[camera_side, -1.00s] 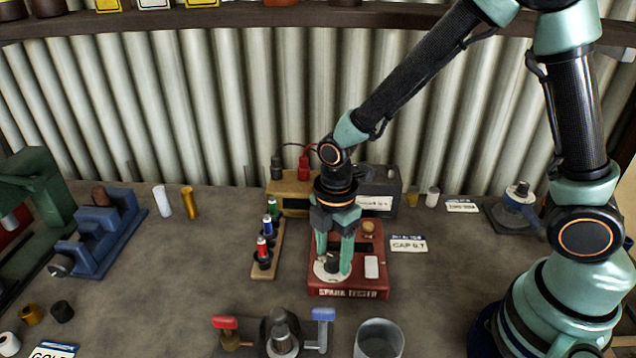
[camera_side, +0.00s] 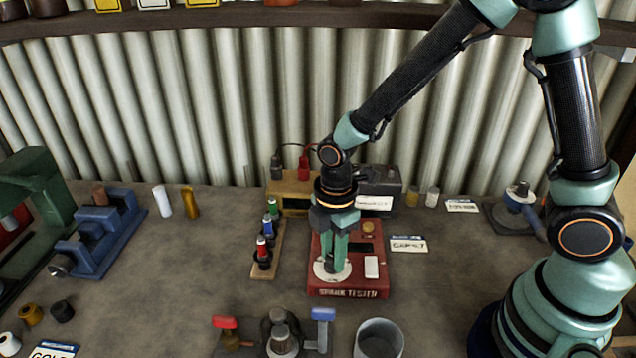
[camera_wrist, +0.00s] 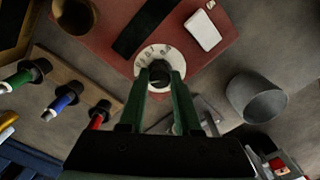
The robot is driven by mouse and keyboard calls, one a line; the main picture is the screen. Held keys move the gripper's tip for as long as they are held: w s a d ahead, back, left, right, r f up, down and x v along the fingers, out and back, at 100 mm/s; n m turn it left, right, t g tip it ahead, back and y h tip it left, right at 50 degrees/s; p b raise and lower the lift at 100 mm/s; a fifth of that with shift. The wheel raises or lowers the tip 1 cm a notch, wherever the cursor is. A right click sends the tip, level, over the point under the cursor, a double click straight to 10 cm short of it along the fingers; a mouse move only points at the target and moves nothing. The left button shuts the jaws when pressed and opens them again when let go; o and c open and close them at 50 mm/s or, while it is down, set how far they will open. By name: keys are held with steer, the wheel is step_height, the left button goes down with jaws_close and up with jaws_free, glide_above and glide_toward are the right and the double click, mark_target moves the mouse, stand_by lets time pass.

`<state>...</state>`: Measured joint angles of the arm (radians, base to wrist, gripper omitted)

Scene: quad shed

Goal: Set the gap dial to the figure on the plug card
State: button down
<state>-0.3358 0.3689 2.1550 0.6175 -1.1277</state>
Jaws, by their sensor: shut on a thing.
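The red spark tester (camera_side: 347,284) sits mid-bench with a white round dial (camera_side: 326,273) at its front left and a white rectangle beside it. My gripper (camera_side: 332,266) points down over the dial and is shut on its dark knob. In the wrist view my gripper (camera_wrist: 160,84) has a finger on each side of the knob, and the white dial face (camera_wrist: 154,54) with small marks shows around it. The marks are too small to read. The gap card (camera_side: 409,244) lies right of the tester; its figure is not clear now.
A wooden rack (camera_side: 266,262) with red, blue and green plugs stands close left of the tester. A grey cup (camera_side: 379,338) and a clamp stand (camera_side: 281,335) are in front. A tan and black box (camera_side: 290,192) stands behind.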

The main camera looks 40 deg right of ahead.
steer(key=m, duration=1)
steer(key=shift+m, duration=2.2)
steer(key=c, duration=0.6)
jaws_free()
